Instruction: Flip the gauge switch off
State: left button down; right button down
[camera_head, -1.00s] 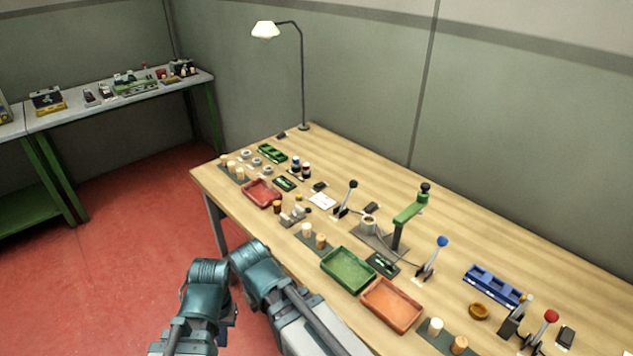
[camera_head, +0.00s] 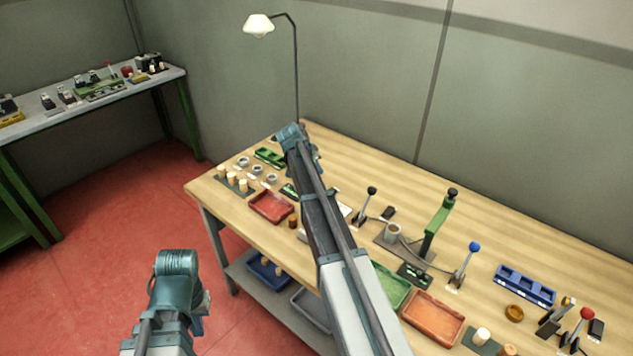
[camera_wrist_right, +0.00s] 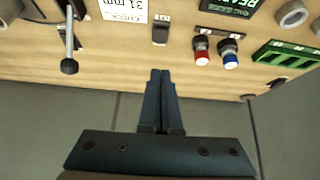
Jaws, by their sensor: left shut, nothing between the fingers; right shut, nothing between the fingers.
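In the right wrist view a small black switch block (camera_wrist_right: 160,32) lies on the table between a white card reading "CHECK 31 mm" (camera_wrist_right: 124,8) and a red-capped and blue-capped pair. It looks like the gauge switch, but I cannot tell its setting. My right gripper (camera_wrist_right: 160,72) is shut and empty, its fingertips apart from the block, just below it in the picture. In the head view my right arm reaches over the table and hides the block; the right gripper (camera_head: 291,132) is at its far end. My left gripper (camera_head: 198,308) is shut, off the table's front, fingers mostly hidden.
A black-knobbed lever (camera_wrist_right: 69,64) stands left of the fingers in the wrist view; the red and blue caps (camera_wrist_right: 201,56) stand right. A green display (camera_wrist_right: 230,6) is beyond. In the head view a lamp (camera_head: 258,25) stands at the back corner, and trays (camera_head: 433,318) line the front.

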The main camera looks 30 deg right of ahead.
jog(key=shift+w+d+r, duration=0.1)
jog(key=shift+w+d, duration=0.15)
jog(key=shift+d, duration=0.2)
jog(key=b, duration=0.9)
send_over(332, 189)
jog(key=s+a, duration=0.1)
jog(key=a, duration=0.2)
jog(key=f, duration=0.8)
jog(key=shift+d+f, duration=0.2)
jog(key=shift+f, duration=0.05)
notch_tip(332, 189, down, 3)
jog(key=b, duration=0.2)
jog(key=shift+s+a+b, duration=0.1)
jog(key=shift+a+b, duration=0.05)
jog(key=shift+b, duration=0.2)
jog(key=shift+a+f+b, duration=0.1)
jog(key=shift+f+b, duration=0.2)
jog(key=shift+f, duration=0.1)
